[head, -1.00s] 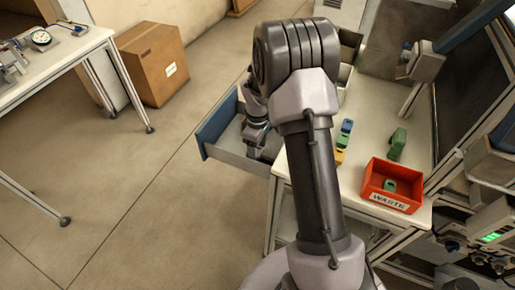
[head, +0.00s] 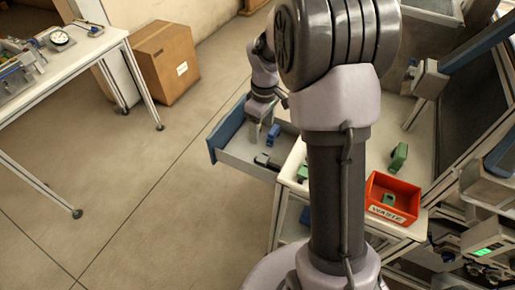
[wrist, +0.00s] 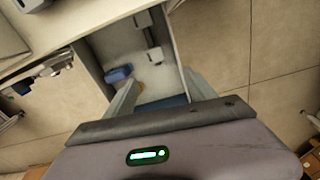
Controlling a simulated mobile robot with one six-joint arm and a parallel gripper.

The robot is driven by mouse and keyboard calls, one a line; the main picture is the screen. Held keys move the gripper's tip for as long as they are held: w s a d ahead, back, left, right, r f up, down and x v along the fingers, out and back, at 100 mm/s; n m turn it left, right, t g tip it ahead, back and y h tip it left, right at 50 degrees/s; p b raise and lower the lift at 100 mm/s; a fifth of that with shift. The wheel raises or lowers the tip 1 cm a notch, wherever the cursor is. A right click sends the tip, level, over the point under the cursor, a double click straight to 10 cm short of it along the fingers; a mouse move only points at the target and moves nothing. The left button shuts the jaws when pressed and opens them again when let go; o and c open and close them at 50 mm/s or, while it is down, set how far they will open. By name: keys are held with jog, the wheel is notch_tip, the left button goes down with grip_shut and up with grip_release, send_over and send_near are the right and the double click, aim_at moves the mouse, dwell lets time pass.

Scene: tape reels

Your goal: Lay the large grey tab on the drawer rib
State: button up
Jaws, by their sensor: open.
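The open drawer (head: 228,158) has a blue front and a grey inside. A narrow dark bar, which looks like the drawer rib (wrist: 146,27), runs along its floor. A small grey piece, likely the large grey tab (wrist: 154,54), is at the bar's end; it seems to rest on it, but I cannot be sure of the contact. In the head view the dark bar and grey piece (head: 267,161) are small. My gripper (head: 259,131) is above the drawer, apart from the grey piece. In the wrist view its fingers (wrist: 162,82) are spread and empty.
A blue piece (wrist: 118,73) lies in the drawer beside the bar. On the bench are a green piece (head: 398,156) and a red WASTE bin (head: 376,190) holding a green piece. A cardboard box (head: 165,65) stands on the floor. The floor left of the drawer is clear.

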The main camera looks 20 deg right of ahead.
jog(key=s+a+r+m+t, duration=0.1)
jog(key=s+a+r+m, duration=0.1)
jog(key=s+a+r, duration=0.3)
jog(key=s+a+r+m+t, duration=0.1)
jog(key=s+a+r+m, duration=0.15)
jog(key=r, duration=0.45)
jog(key=s+a+r+m+t+y, duration=0.1)
jog(key=s+a+r+m, duration=0.1)
jog(key=s, duration=0.6)
jog(key=s+a+r+m+t+y, duration=0.1)
jog(key=s+a+r+m+t, duration=0.1)
jog(key=s+a+m, duration=0.2)
jog(key=s+a, duration=0.2)
jog(key=s, duration=0.2)
jog(key=shift+r, duration=0.25)
jog(key=shift+s, duration=0.15)
